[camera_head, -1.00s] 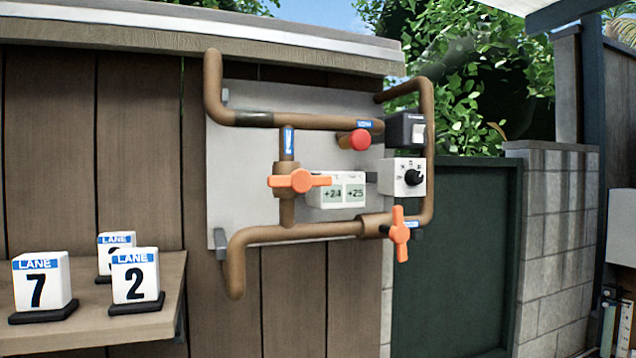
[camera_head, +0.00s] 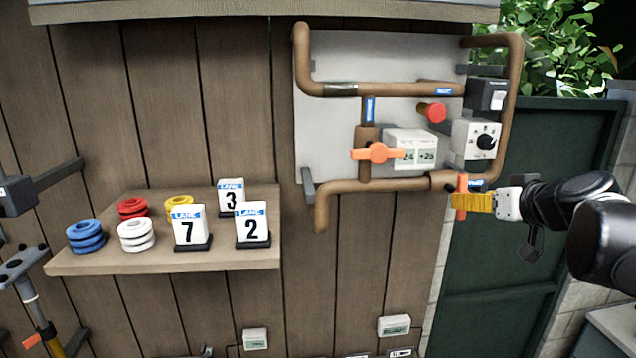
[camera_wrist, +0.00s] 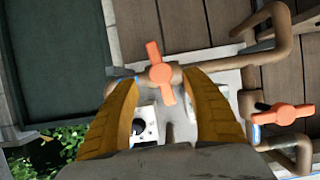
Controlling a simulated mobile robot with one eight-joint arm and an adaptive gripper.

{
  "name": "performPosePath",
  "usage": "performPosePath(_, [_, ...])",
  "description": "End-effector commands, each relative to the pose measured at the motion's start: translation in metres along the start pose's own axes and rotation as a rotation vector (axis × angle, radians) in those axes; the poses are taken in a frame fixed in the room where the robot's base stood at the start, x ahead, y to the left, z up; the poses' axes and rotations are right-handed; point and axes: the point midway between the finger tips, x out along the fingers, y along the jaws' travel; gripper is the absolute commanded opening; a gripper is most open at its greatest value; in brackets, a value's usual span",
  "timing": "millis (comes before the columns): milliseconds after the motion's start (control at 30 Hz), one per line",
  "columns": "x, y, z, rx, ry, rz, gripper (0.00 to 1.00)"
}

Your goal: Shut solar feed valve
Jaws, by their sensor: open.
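Two orange valve handles sit on the brown pipework. The right handle (camera_head: 461,186) stands upright across the lower horizontal pipe, and it shows in the wrist view (camera_wrist: 160,74) slightly tilted. The left handle (camera_head: 376,152) lies level across a vertical pipe; it is at the right in the wrist view (camera_wrist: 283,114). Blue labels sit by both, too small to read. My gripper (camera_head: 464,201) has yellow fingers at the right handle, partly covering it in the head view. In the wrist view my gripper (camera_wrist: 162,80) is open, with this handle between and just beyond its fingertips; contact is unclear.
A red knob (camera_head: 434,112), a display box (camera_head: 412,148) and a dial box (camera_head: 476,144) are close to the valves. A shelf (camera_head: 165,262) at left holds lane blocks and coloured rings. A dark green door (camera_head: 530,240) is behind my arm.

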Motion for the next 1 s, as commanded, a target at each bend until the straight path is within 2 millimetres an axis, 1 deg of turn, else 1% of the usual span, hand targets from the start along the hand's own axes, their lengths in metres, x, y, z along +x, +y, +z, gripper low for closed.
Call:
performPosePath(33, [0.010,-0.001,-0.002,-0.002,-0.001,-0.003,0.56])
performPosePath(100, [0.023,-0.001,-0.002,-0.001,0.000,-0.002,0.56])
performPosePath(200, [0.037,-0.001,-0.002,-0.002,-0.001,-0.002,0.56])
performPosePath(300, [0.046,0.000,-0.001,0.000,0.000,-0.001,0.56])
performPosePath(433, [0.051,0.000,0.000,0.001,0.000,0.000,0.56])
performPosePath(633, [0.051,0.000,0.000,0.000,0.000,0.000,0.56])
performPosePath(667, [0.051,0.000,0.000,0.000,0.000,0.000,0.54])
performPosePath(700, [0.051,0.000,0.000,0.000,0.000,0.000,0.42])
performPosePath(767, [0.051,0.000,0.000,0.000,0.000,0.000,0.23])
performPosePath(800, [0.051,0.000,0.000,0.000,0.000,0.000,0.11])
performPosePath(833, [0.051,0.000,0.000,0.000,0.000,0.000,0.04])
performPosePath(1000, [0.051,0.000,0.000,0.000,0.000,0.000,0.03])
